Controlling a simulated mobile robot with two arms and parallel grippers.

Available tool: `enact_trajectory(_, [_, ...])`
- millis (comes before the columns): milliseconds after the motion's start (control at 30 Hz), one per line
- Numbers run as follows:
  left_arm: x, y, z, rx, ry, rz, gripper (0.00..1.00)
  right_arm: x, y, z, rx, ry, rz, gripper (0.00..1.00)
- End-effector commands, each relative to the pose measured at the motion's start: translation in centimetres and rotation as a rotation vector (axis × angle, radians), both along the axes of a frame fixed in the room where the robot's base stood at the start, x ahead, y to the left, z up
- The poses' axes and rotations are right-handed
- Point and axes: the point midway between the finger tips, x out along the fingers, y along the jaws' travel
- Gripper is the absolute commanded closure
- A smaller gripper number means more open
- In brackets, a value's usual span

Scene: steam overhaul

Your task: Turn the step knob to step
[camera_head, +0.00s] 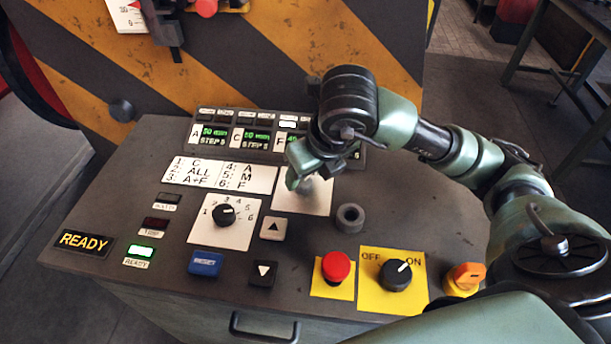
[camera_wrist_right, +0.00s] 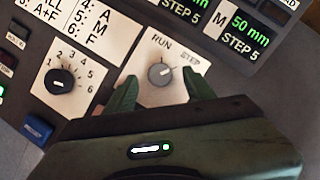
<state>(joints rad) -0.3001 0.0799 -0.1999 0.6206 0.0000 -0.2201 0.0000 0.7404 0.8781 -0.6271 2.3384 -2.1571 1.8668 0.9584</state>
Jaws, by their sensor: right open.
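The step knob (camera_wrist_right: 160,74) is a small grey round knob on a white plate marked RUN and STEP in the right wrist view. A light mark on it seems to point up and right, towards STEP, but it is too small to be sure. My right gripper (camera_wrist_right: 161,88) is open, with one green finger on each side of the knob, apparently not touching it. In the head view my right gripper (camera_head: 300,182) is over the white plate (camera_head: 316,201) and hides the knob. My left gripper is not in view.
A numbered dial (camera_head: 223,215) and arrow buttons (camera_head: 272,228) lie to the left. Green displays (camera_head: 257,138) stand behind.

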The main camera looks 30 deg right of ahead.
Motion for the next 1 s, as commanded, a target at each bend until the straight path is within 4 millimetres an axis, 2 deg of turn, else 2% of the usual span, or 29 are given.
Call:
enact_trajectory(100, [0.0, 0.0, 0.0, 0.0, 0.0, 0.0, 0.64, -0.7, 0.0, 2.2, 0.001, -0.006, 0.0, 0.46])
enact_trajectory(300, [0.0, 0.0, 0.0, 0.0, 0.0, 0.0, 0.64, -1.7, -0.1, 4.4, 0.001, -0.003, 0.0, 0.46])
enact_trajectory(867, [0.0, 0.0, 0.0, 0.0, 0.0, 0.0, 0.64, -2.0, -0.1, 4.8, 0.0, 0.0, 0.0, 0.46])
enact_trajectory(1000, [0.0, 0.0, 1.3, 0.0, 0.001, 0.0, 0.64, -2.0, -0.1, 6.1, 0.0, 0.0, 0.0, 0.46])
